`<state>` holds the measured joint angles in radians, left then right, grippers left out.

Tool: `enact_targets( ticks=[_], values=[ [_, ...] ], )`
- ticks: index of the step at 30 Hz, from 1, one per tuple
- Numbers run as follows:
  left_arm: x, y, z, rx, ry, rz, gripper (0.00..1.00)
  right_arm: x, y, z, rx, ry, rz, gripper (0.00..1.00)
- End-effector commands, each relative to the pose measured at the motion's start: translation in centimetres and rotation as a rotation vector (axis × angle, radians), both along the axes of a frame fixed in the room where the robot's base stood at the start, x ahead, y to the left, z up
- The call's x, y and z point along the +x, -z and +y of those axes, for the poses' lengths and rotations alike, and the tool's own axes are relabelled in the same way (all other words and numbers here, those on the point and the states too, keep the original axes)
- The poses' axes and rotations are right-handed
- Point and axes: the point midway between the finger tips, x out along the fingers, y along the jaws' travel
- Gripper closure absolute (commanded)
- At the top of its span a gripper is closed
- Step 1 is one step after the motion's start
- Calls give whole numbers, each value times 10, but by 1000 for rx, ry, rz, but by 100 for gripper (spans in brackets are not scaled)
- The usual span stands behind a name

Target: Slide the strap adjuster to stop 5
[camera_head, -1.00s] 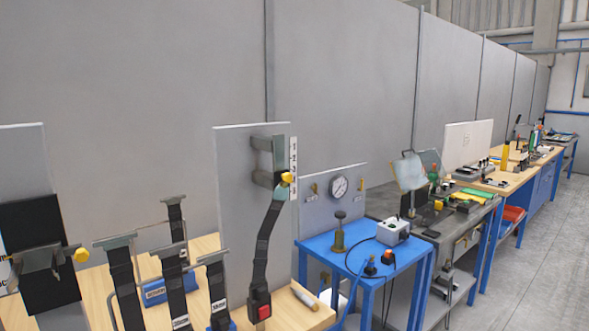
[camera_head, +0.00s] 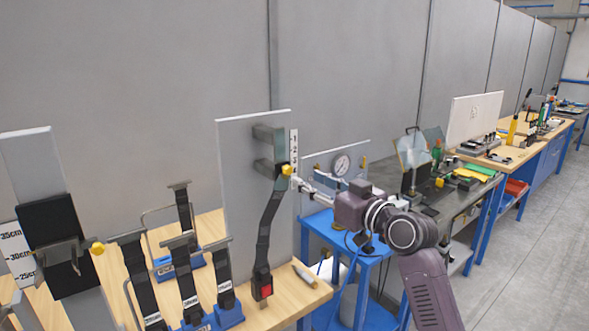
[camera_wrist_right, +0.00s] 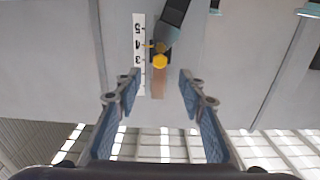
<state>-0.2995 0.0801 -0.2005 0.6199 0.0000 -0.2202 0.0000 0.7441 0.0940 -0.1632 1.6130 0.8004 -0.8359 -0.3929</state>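The strap adjuster has a yellow knob (camera_head: 287,170) and sits on a dark strap (camera_head: 268,225) on an upright grey panel (camera_head: 236,190). A white numbered scale (camera_head: 294,150) runs beside it. In the right wrist view the yellow knob (camera_wrist_right: 160,61) lies just past the fingertips, centred between them, and a small yellow pointer is near the 4 on the scale (camera_wrist_right: 138,50). My right gripper (camera_head: 298,183) is open close to the knob, and its two fingers also show apart in the wrist view (camera_wrist_right: 161,78). I cannot tell whether they touch it. My left gripper is not in view.
A red buckle (camera_head: 263,284) anchors the strap at the wooden bench (camera_head: 290,312). Other strap stands (camera_head: 181,265) crowd the bench to the left. A blue table (camera_head: 318,222) with a gauge board (camera_head: 341,163) stands behind my right arm.

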Motion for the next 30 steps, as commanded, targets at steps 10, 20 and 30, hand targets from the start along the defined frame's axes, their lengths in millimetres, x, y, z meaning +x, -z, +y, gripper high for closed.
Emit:
enact_targets(
  ticks=[10,20,30],
  values=[
    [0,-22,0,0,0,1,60,38,-2,29,1,0,5,63],
    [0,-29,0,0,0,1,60,57,1,42,0,2,3,63],
    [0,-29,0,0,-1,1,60,58,2,42,0,2,3,67]
  ],
)
